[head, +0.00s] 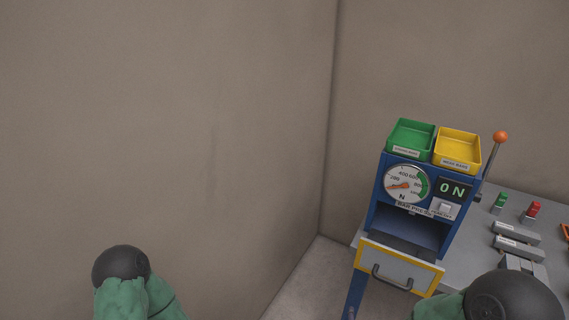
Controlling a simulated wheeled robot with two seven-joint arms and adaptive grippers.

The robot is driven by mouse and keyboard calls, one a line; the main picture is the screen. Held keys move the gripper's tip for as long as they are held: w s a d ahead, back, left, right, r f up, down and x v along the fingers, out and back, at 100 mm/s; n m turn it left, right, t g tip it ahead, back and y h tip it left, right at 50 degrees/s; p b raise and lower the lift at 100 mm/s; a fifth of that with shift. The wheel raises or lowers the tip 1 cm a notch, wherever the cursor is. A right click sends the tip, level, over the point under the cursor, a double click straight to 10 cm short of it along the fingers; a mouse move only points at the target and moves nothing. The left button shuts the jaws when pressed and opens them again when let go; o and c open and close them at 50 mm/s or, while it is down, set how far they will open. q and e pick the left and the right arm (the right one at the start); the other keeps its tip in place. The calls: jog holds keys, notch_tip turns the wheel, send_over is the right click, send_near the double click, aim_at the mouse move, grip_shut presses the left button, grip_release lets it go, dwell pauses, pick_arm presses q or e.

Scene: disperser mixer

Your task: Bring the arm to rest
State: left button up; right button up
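Only parts of my two arms show, green links with black round joints, at the lower left and lower right edges of the head view. Neither gripper is in the picture, so I cannot see their fingers or anything they might hold. The blue press machine (374,213) stands at the right, with a round dial gauge (407,184) and a display (453,189) reading "ON". A lever with an orange ball (500,137) rises at its right side.
A green tray (411,138) and a yellow tray (457,148) sit on the machine. A yellow-framed drawer front (398,264) with a handle is below. A grey table (479,232) carries green (501,200) and red (533,209) controls. Bare walls fill the left.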

jog(key=s+a+f+n+g+y, duration=0.2)
jog(key=s+a+f+n+g, duration=0.1)
jog(key=f, duration=0.4)
jog(key=s+a+f+n+g+y, duration=0.2)
jog(key=s+a+f+n+g, duration=0.1)
jog(key=s+f+n, duration=0.2)
jog(key=s+a+f+n+g+y, duration=0.2)
jog(key=s+a+f+n+g, duration=0.1)
jog(key=f+n, duration=0.3)
notch_tip(320, 180, down, 3)
jog(key=shift+s+a+r+g+y, duration=0.1)
jog(key=shift+s+a+g+y, duration=0.25)
jog(key=shift+s+g, duration=0.35)
jog(key=shift+s+d, duration=0.1)
jog(key=shift+d, duration=0.1)
